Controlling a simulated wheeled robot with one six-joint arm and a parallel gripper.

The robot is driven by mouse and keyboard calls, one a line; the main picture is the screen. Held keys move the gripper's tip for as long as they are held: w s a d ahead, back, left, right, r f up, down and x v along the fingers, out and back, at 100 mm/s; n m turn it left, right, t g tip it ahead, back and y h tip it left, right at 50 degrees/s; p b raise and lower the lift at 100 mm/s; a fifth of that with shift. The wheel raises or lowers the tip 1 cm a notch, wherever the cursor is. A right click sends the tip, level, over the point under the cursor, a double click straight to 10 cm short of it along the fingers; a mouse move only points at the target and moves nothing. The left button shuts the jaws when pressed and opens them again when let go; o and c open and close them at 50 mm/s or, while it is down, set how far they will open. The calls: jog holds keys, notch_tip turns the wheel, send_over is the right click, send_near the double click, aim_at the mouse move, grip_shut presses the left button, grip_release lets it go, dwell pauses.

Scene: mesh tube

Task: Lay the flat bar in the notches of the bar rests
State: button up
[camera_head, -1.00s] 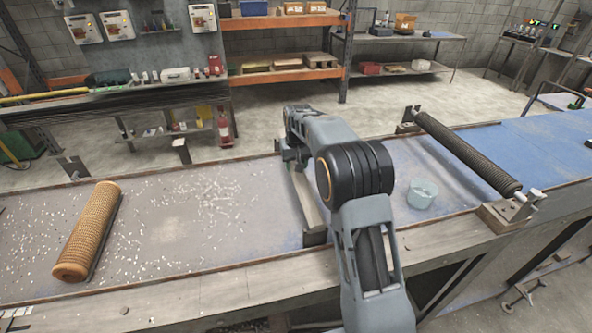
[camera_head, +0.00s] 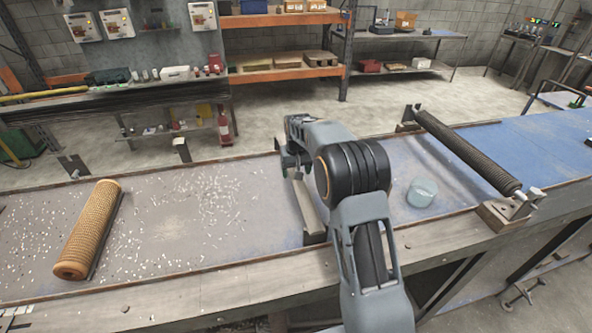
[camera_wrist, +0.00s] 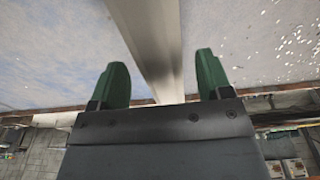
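The grey flat bar (camera_head: 311,210) lies across the belt below my arm, its near end at a small dark block (camera_head: 315,237) by the belt's near edge. Its far part is hidden behind my gripper (camera_head: 290,162). In the wrist view the bar (camera_wrist: 155,40) runs between the two green fingertips of my gripper (camera_wrist: 162,80), with a gap on each side. The gripper is open around the bar. I cannot tell whether the bar sits in any notches.
A tan mesh tube (camera_head: 90,228) lies on the belt at left among white flecks. A pale round tub (camera_head: 421,193) stands right of my arm. A dark ribbed roller (camera_head: 465,150) spans the belt at right.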

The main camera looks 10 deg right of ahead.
notch_tip(320, 180, up, 12)
jog(key=s, duration=0.2)
jog(key=s+r, duration=0.3)
jog(key=s, duration=0.4)
jog(key=s+f+t, duration=0.1)
jog(key=s+f, duration=0.2)
jog(key=s, duration=0.8)
jog(key=s+f+t, duration=0.2)
jog(key=s+f, duration=0.1)
jog(key=s, duration=0.8)
jog(key=shift+s+b, duration=0.3)
jog(key=shift+s, duration=0.05)
